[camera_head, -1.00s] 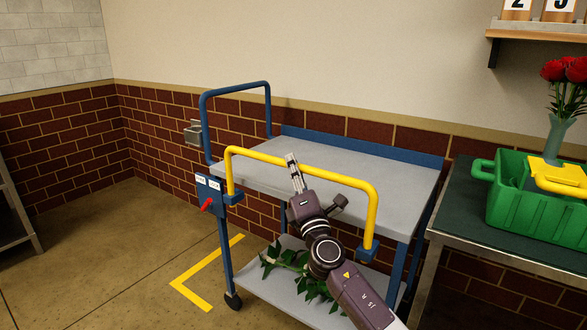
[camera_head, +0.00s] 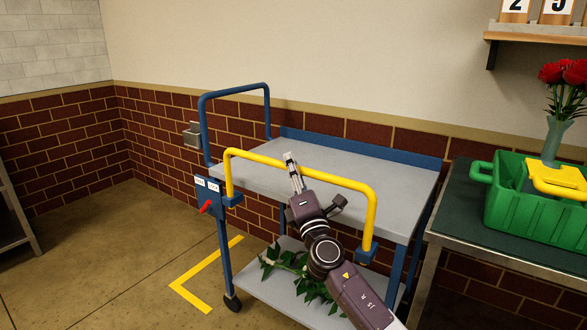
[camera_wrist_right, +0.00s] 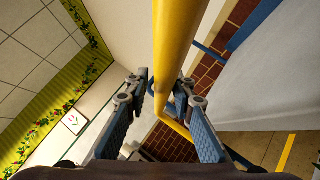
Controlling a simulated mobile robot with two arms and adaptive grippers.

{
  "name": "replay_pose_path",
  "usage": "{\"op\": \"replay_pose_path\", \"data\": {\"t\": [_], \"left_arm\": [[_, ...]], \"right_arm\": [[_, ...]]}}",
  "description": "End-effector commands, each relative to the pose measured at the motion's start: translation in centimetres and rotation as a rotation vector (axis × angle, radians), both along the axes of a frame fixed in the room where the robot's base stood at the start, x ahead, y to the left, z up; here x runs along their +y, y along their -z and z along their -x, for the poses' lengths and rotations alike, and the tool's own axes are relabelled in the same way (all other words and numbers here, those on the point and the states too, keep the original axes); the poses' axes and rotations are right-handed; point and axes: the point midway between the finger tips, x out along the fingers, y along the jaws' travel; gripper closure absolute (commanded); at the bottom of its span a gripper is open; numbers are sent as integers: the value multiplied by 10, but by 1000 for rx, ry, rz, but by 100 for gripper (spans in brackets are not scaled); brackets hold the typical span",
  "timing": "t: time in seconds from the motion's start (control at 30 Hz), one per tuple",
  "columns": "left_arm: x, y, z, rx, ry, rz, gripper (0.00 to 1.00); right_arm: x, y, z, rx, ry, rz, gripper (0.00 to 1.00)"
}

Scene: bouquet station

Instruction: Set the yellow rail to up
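The yellow rail (camera_head: 330,177) is a bent tube along the near long side of the blue and grey cart (camera_head: 330,150). It stands upright, with its top bar above the cart's upper shelf. My right gripper (camera_head: 292,168) is at the middle of the top bar. In the right wrist view the yellow rail (camera_wrist_right: 178,45) runs between the two spread fingers of my right gripper (camera_wrist_right: 165,95). The fingers look open, with gaps beside the tube; contact is unclear. My left gripper is out of view.
A red lever (camera_head: 206,206) sits on a blue box at the cart's left corner. Green leafy stems (camera_head: 285,262) lie on the lower shelf. A green crate (camera_head: 510,210) stands on the table at right, near a vase of red flowers (camera_head: 556,135). Floor at left is clear.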

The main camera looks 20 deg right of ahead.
Motion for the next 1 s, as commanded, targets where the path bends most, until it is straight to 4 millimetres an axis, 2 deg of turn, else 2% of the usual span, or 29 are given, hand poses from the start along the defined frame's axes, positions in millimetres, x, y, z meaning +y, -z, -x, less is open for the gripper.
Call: {"op": "replay_pose_path", "data": {"t": [0.13, 0.23, 0.5, 0.7, 1.0], "left_arm": [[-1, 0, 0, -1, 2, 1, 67], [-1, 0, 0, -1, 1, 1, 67], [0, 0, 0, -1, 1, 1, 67], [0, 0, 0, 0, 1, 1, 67], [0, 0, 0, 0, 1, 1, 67]], "right_arm": [[0, 4, 6, 2, 0, 0, 77], [1, 10, 18, 3, 0, 1, 77], [2, 32, 68, 4, 0, 0, 77], [3, 43, 97, 1, 0, 1, 77], [3, 47, 110, -1, 0, 0, 77]]}}
